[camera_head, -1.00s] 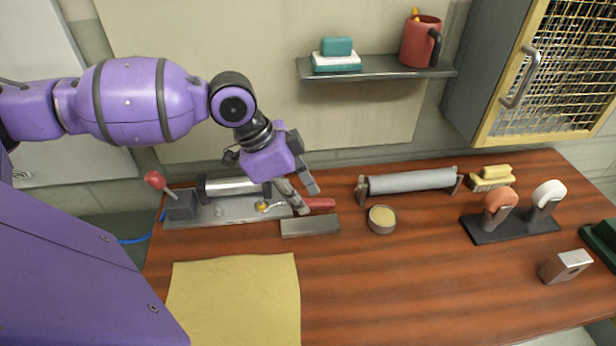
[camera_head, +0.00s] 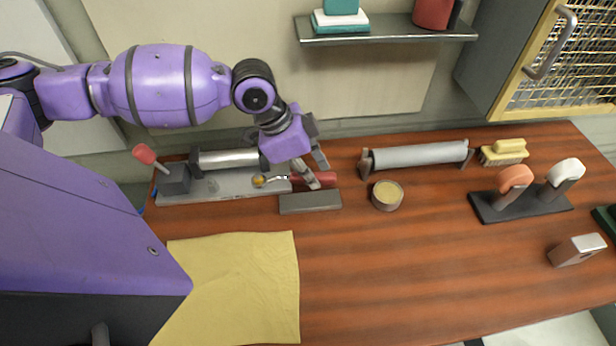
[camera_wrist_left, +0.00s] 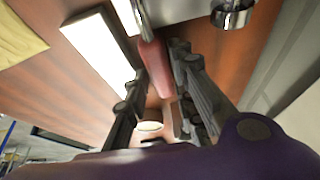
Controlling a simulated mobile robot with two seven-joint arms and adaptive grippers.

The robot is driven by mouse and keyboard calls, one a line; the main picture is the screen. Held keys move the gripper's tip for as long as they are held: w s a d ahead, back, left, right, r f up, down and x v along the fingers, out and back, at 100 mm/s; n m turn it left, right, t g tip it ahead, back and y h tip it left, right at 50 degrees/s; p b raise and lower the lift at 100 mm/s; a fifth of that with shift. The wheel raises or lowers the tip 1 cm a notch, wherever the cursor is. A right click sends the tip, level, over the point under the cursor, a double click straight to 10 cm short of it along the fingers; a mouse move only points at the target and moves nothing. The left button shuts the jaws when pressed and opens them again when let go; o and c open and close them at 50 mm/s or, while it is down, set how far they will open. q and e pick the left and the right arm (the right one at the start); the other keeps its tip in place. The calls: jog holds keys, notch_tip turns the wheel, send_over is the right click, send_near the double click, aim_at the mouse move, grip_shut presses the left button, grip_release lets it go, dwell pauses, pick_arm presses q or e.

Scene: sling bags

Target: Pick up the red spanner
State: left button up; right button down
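The red spanner (camera_head: 328,179) lies at the back left of the wooden bench, its red handle pointing right and its metal shaft reaching left over the grey metal plate. In the left wrist view its red handle (camera_wrist_left: 155,72) runs between my two fingers. My left gripper (camera_head: 317,176) is low over the handle with its fingers apart, one on each side of it. The left wrist view shows the open fingers (camera_wrist_left: 158,75) close to the handle; whether they touch it is unclear. The near finger partly hides the handle in the head view. My right gripper is in neither view.
A grey block (camera_head: 310,202) lies just in front of the handle. A round tin (camera_head: 387,195) and a grey roller (camera_head: 420,155) are to the right. A metal fixture with a red-knobbed lever (camera_head: 144,154) stands left. A yellow cloth (camera_head: 235,285) lies in front. The front middle is clear.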

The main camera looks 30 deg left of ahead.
pick_arm(q)
jog(key=shift+c, duration=0.2)
grip_shut()
